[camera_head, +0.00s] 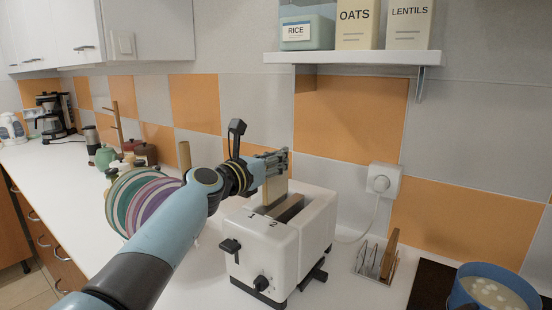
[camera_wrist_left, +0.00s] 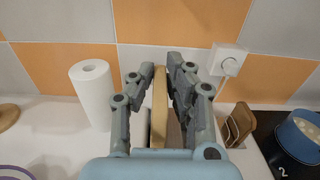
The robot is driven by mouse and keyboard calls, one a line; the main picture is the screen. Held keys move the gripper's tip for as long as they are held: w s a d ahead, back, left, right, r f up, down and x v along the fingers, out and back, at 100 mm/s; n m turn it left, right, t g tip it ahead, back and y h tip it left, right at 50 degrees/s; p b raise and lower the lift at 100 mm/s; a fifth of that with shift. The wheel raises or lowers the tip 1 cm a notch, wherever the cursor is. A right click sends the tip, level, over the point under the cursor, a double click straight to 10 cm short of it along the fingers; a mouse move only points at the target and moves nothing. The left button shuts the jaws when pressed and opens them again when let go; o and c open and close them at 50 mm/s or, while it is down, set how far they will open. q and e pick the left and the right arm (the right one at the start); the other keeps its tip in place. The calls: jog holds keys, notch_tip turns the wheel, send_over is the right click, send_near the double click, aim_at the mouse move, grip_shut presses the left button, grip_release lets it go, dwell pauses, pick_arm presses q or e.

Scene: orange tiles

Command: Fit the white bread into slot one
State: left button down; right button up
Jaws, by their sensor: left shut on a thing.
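The white toaster (camera_head: 312,232) stands on the counter, its slots marked 1 and 2 on top. My left gripper (camera_head: 275,163) is above it, shut on the white bread (camera_head: 274,190), a pale upright slice with a tan crust. The slice's lower edge is at or just above slot one; I cannot tell how far in it is. In the left wrist view the bread (camera_wrist_left: 159,105) shows edge-on between the fingers. A brown surface (camera_head: 288,207) shows at slot two, perhaps another slice. My right gripper is not in view.
A wire rack (camera_head: 368,260) with a brown slice (camera_head: 390,252) stands right of the toaster, near a blue pot (camera_head: 490,290) on the hob. A socket (camera_head: 384,181) with a cord is behind. Plates (camera_head: 125,205) stand left. A paper roll (camera_wrist_left: 93,92) shows in the wrist view.

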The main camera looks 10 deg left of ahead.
aim_at(287, 178)
pick_arm(q)
jog(key=shift+p, duration=0.4)
dwell(1.3)
jog(key=shift+f+b, duration=2.65)
jog(key=shift+f, duration=0.45)
jog(key=c, duration=1.2)
grip_release()
jog(key=shift+c, duration=0.2)
jog(key=shift+s+f, duration=0.1)
jog(key=v, duration=1.1)
jog(key=shift+a, duration=0.1)
jog(key=shift+s+a+r, duration=0.1)
jog(key=shift+s+r, duration=0.1)
jog(key=shift+s, duration=0.2)
